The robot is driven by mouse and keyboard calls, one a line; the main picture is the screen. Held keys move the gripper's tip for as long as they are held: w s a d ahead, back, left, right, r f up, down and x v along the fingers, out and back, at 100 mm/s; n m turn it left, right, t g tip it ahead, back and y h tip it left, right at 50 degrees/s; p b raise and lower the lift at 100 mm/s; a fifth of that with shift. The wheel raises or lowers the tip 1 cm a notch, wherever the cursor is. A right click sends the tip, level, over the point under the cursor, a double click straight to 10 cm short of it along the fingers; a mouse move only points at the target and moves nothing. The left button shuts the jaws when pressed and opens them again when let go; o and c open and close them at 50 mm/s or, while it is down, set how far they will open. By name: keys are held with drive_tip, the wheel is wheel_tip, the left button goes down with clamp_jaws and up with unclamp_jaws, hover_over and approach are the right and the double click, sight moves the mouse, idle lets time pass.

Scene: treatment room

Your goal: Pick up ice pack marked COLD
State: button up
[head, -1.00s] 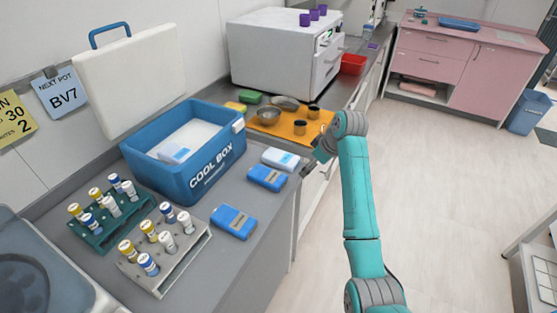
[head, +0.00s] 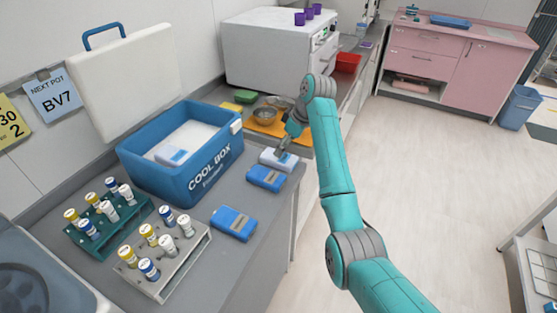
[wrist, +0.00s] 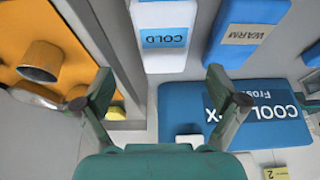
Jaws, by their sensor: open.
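The ice pack marked COLD is a white pack (wrist: 165,58) with a blue label at the top middle of the wrist view, ahead of the fingertips. In the head view the white pack (head: 283,164) lies flat on the grey counter, partly hidden by my gripper. My gripper (wrist: 160,84) is open and empty, with its two fingers wide apart. In the head view my gripper (head: 284,145) hangs over the far side of the white pack. I cannot tell whether it touches the pack.
A blue pack labelled WARM (wrist: 248,36) lies beside the white pack. Another blue pack (head: 234,222) lies nearer. The blue cool box (head: 178,187) stands to the left, with a pack (head: 172,155) inside. Tube racks (head: 170,272) are in front. An orange mat (head: 258,127) with bowls lies behind.

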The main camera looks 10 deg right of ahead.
sight(279, 160)
drive_tip(key=x, duration=0.5)
drive_tip(key=shift+s+a+f, duration=0.1)
drive_tip(key=shift+s+a, duration=0.05)
drive_tip(key=shift+s, duration=0.1)
drive_tip(key=c, duration=1.4)
